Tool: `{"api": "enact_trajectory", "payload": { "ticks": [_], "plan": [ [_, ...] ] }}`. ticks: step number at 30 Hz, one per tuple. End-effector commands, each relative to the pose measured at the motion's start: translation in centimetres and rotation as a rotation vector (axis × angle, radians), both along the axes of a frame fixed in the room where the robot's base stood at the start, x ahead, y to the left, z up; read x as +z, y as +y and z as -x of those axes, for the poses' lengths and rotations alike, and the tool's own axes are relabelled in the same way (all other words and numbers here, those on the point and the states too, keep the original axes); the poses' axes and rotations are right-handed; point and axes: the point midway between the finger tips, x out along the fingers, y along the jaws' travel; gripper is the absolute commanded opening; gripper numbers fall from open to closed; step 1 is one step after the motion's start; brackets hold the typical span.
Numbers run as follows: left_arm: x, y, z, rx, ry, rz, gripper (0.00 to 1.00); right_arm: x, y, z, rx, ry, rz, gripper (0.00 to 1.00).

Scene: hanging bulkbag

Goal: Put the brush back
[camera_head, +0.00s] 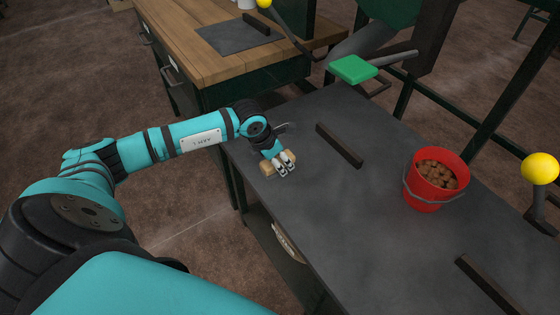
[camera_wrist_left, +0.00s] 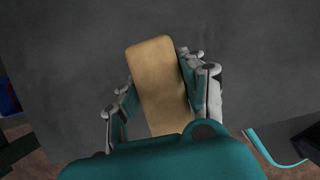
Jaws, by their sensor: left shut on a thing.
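The brush (camera_head: 267,169) shows as a tan, wooden, rounded block at the near left edge of the dark grey table (camera_head: 345,225). My left gripper (camera_head: 283,168) is over it, with its fingers closed on its two sides. In the left wrist view the brush (camera_wrist_left: 160,80) lies lengthwise between the fingers of the left gripper (camera_wrist_left: 157,85). No bristles show, and its underside is hidden. I cannot tell whether it touches the table. My right gripper is not in view.
A red bucket (camera_head: 417,190) of brown lumps stands on the table's right side. Dark bars (camera_head: 340,145) lie on the table. A wooden bench (camera_head: 185,50) with a dark mat (camera_head: 225,37) stands behind left. A green pad (camera_head: 352,69) and yellow balls (camera_head: 540,168) are near the frame.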

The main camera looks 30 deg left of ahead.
Motion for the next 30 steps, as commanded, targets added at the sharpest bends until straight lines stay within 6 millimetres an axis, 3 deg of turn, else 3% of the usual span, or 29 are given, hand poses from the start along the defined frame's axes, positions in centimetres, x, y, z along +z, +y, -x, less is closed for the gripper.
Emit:
{"api": "enact_trajectory", "payload": {
  "ticks": [8, 9, 14, 24, 30],
  "plan": [
    [-0.3, 0.0, 0.0, 0.000, -0.003, 0.001, 0.11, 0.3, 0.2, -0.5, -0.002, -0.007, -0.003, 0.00],
    [-0.3, 0.0, 0.0, 0.000, -0.002, 0.001, 0.42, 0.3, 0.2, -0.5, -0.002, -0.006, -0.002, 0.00],
    [-0.3, 0.0, 0.0, 0.000, -0.002, 0.001, 0.63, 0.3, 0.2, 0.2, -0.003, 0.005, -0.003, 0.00],
    [0.0, 0.1, 0.0, 0.000, -0.003, 0.000, 0.64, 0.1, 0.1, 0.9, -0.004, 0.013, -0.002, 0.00],
    [2.7, 0.6, 1.0, -0.001, -0.006, -0.001, 0.64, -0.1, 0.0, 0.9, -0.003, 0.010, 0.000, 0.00]
  ]
}}
